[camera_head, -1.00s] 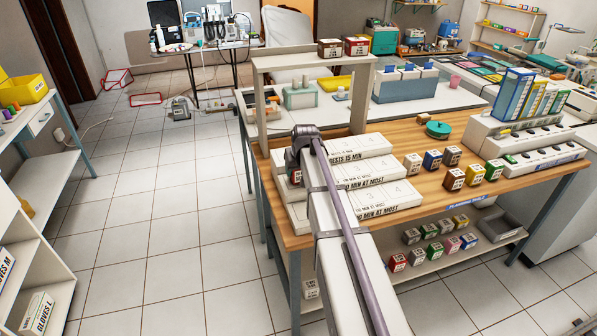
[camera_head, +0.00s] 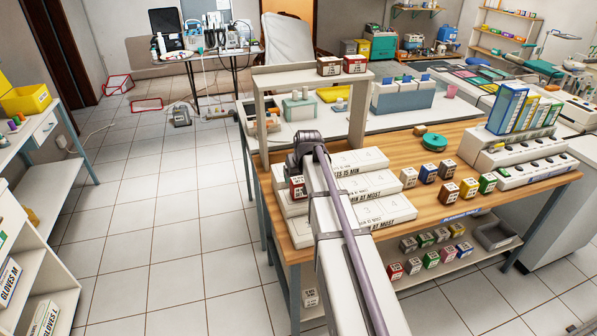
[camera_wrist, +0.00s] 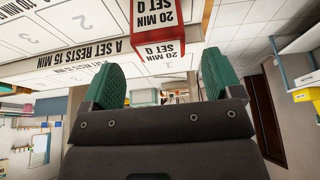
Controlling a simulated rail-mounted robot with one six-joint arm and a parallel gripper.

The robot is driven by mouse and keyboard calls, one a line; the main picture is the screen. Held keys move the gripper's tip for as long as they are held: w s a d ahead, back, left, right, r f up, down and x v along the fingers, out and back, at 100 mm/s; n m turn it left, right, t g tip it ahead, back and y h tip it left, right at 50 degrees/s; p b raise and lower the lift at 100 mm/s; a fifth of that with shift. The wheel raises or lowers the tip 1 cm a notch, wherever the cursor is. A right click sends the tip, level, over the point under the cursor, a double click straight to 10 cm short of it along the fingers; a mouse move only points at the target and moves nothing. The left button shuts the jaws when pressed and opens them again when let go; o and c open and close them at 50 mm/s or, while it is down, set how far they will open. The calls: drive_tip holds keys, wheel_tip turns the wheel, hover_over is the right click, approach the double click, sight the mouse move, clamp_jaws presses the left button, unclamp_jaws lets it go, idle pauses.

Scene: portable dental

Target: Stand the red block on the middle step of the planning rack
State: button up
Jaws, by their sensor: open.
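The red block (camera_head: 297,187) stands at the left end of the stepped white planning rack (camera_head: 372,212), seemingly on its middle step. My arm hides part of that area. In the wrist view the red block (camera_wrist: 160,32) shows a white face marked "20 MIN SET Q" and a red side. My gripper (camera_wrist: 158,85) is open, its green pads wide apart and nothing between them. The block is beyond the fingertips and apart from them. In the head view my gripper (camera_head: 297,165) is just behind the block, mostly hidden by my wrist.
Several coloured blocks (camera_head: 449,190) stand right of the rack on the wooden table (camera_head: 440,213). A shelf frame (camera_head: 262,130) with two boxes on top rises behind the rack. More blocks (camera_head: 430,260) sit on the lower shelf.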

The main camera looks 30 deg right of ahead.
drive_tip(key=p+v, duration=0.3)
drive_tip(key=v, duration=0.3)
drive_tip(key=s+a+f+n+g, duration=0.1)
drive_tip(key=s+a+g, duration=0.3)
drive_tip(key=s+a, duration=1.6)
drive_tip(key=shift+s+f+n+y, duration=0.3)
drive_tip(key=shift+s+f+n, duration=0.15)
drive_tip(key=shift+s, duration=0.55)
drive_tip(key=shift+o, duration=0.4)
